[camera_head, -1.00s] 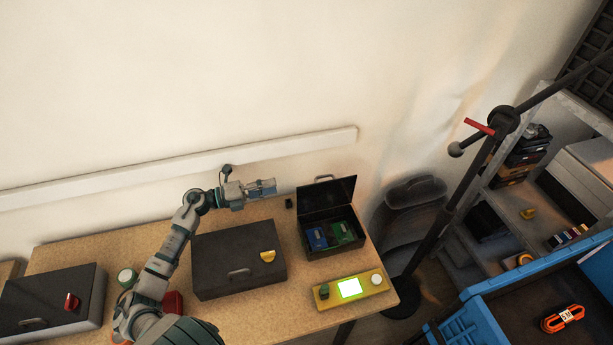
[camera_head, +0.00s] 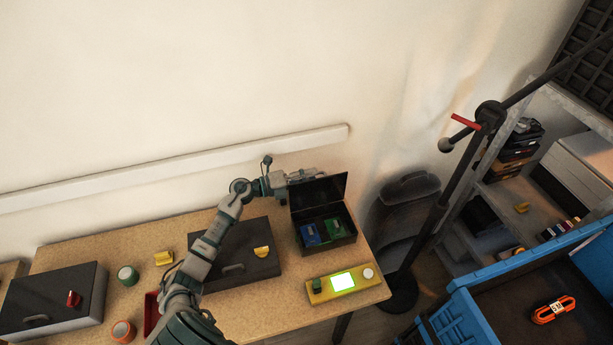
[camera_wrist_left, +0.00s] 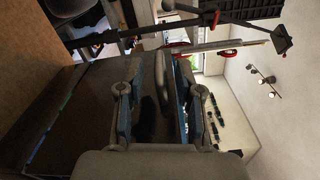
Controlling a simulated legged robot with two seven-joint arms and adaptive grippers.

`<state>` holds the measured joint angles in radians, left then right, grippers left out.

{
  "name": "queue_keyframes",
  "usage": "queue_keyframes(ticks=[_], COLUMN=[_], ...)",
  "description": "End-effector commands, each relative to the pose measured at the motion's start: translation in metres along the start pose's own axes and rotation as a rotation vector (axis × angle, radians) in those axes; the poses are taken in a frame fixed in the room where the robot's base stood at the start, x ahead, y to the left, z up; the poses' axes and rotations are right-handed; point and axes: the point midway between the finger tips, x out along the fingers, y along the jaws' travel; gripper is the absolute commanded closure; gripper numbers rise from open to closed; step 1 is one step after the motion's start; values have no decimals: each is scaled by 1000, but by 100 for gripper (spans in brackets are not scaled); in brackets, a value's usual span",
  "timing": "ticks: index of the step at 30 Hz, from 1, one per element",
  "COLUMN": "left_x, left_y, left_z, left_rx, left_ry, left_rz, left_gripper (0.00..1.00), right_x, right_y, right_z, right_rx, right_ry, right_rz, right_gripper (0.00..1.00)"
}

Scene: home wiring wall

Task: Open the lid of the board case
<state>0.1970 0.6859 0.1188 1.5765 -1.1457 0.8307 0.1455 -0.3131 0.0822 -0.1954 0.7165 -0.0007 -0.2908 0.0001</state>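The board case is a small black box (camera_head: 351,238) at the right end of the table. Its lid (camera_head: 325,192) stands up at the back edge, and a blue board (camera_head: 310,233) and a green board (camera_head: 335,228) show inside. My left gripper (camera_head: 303,174) is at the top left of the lid, at its back edge. In the left wrist view the gripper (camera_wrist_left: 159,72) is open, with the grey lid handle (camera_wrist_left: 161,80) between its fingers; contact cannot be told. My right gripper is not in view.
A yellow device (camera_head: 319,291) with a lit screen lies in front. Another closed case (camera_head: 50,290) is at the far left. A blue crate (camera_head: 470,318) stands at right.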

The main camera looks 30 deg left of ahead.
Motion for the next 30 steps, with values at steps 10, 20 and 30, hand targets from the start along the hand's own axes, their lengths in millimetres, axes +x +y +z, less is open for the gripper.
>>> queue_keyframes(ticks=[10, 20, 30], left_x=[-8, -10, -12], left_y=[5, 11, 17], left_z=[7, 22, 27], left_rx=[-7, -123, -170], left_ry=[-5, -8, -10], left_rz=[-4, 2, 0], left_gripper=[100, 100, 100], right_x=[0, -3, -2], right_y=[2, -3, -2], right_z=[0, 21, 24], right_rx=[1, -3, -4], right_ry=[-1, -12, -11], right_rz=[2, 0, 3], right_gripper=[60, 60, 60])
